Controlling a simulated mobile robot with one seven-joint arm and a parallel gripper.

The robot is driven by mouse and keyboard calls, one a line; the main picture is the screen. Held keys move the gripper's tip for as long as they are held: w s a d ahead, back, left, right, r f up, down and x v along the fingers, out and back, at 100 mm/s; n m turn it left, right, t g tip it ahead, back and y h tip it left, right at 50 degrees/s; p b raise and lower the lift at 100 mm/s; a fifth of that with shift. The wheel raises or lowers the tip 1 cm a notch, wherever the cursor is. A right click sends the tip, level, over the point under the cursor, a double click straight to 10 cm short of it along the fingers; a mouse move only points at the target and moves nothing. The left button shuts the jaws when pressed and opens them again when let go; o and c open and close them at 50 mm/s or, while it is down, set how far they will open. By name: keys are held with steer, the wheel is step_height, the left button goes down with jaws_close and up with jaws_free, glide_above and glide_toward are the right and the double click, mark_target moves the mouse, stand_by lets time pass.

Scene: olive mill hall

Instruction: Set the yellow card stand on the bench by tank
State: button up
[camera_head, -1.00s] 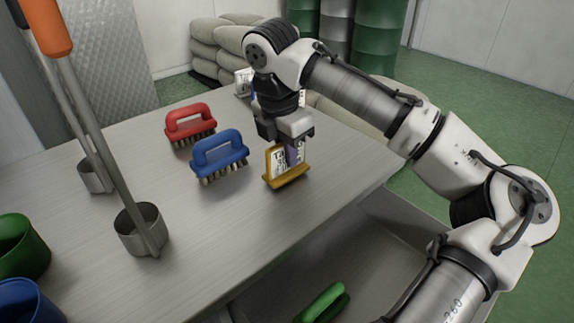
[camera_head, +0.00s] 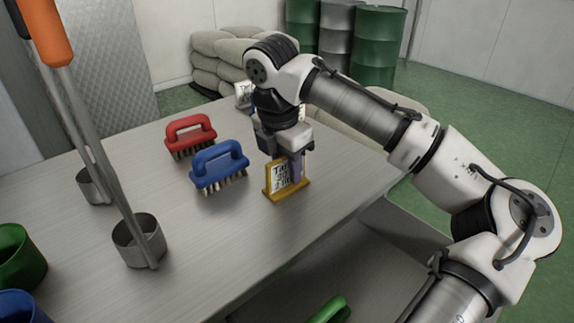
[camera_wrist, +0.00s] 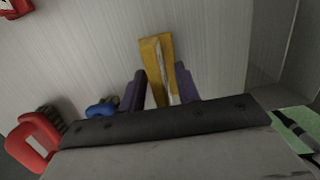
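The yellow card stand (camera_head: 272,192) stands upright on the grey bench (camera_head: 215,235), near its right edge, with a white printed card facing the camera. My gripper (camera_head: 296,172) points down over it, one finger in front of the card's right part. In the wrist view the stand (camera_wrist: 152,58) lies between the two purple fingers of my gripper (camera_wrist: 162,78). The thin card shows edge-on, with yellow visible on both sides of it. The fingers look apart around the card; any contact is hard to see.
A blue brush (camera_head: 219,165) and a red brush (camera_head: 190,134) are left of the stand. Metal cups (camera_head: 140,242) with long-handled tools and a green container (camera_head: 18,258) stand farther left. A green brush (camera_head: 328,311) lies lower, beyond the bench edge. Clear bench lies in front.

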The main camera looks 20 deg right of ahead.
steer(key=r, duration=0.4)
steer(key=a+r+p, duration=0.1)
steer(key=r, duration=0.7)
steer(key=shift+s+a, duration=0.3)
steer(key=shift+a, duration=0.05)
